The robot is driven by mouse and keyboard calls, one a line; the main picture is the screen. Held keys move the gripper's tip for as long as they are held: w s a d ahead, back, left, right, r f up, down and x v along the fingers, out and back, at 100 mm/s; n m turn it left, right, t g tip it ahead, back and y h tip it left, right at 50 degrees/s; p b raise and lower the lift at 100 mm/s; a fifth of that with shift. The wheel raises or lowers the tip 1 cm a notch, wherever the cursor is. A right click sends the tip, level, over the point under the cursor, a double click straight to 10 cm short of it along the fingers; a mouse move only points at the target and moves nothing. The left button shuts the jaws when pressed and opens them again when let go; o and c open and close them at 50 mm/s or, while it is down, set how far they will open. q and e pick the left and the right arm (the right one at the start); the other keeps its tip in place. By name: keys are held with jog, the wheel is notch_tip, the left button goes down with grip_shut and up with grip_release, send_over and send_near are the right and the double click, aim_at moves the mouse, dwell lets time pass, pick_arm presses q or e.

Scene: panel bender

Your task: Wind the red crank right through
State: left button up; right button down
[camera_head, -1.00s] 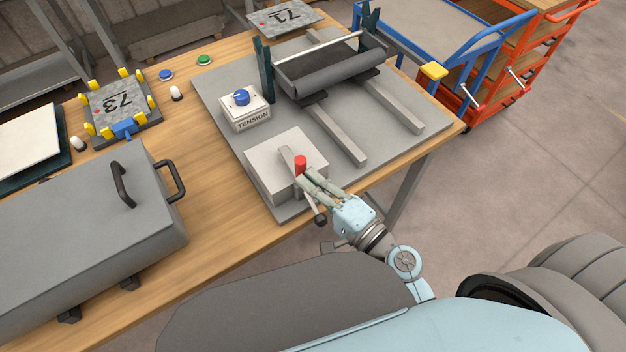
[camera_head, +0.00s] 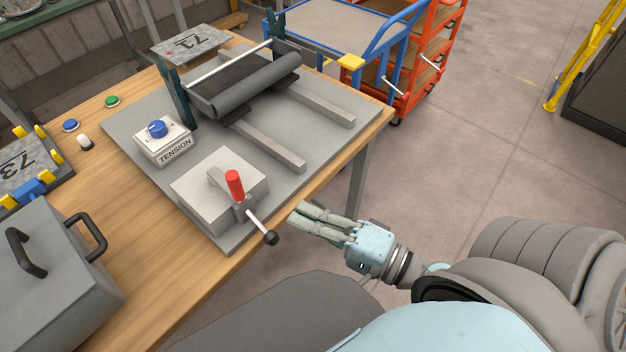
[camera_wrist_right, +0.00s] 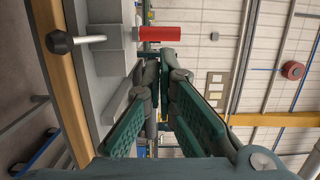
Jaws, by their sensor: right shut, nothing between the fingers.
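The red crank handle (camera_head: 235,185) stands upright on its grey arm, on top of the light grey box (camera_head: 205,185) near the front of the bender's plate. A thin lever with a black ball knob (camera_head: 270,238) sticks out from the box's front side. My right gripper (camera_head: 298,212) is off the front edge of the table, to the right of the crank and apart from it. Its fingers are shut with nothing between them. In the right wrist view the red crank handle (camera_wrist_right: 160,33) shows beyond the fingertips (camera_wrist_right: 165,62). My left gripper is not in view.
The dark roller (camera_head: 255,85) and the TENSION box with a blue knob (camera_head: 157,129) stand behind the crank on the grey plate (camera_head: 128,125). A grey case with black handles (camera_head: 50,285) sits at left. Blue and orange carts stand beyond the table.

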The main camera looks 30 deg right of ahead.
jog(key=w+d+n+g+y+p, duration=0.3)
jog(key=w+d+g+y+p, duration=0.25)
jog(key=d, duration=0.45)
jog(key=w+a+t+p, duration=0.1)
jog(key=w+a, duration=0.5)
jog(key=a, duration=0.6)
jog(key=shift+a+n+t+p, duration=0.15)
jog(key=shift+n+t+p, duration=0.25)
jog(key=shift+p, duration=0.2)
jog(key=shift+w+f+h, duration=0.1)
jog(key=shift+h, duration=0.15)
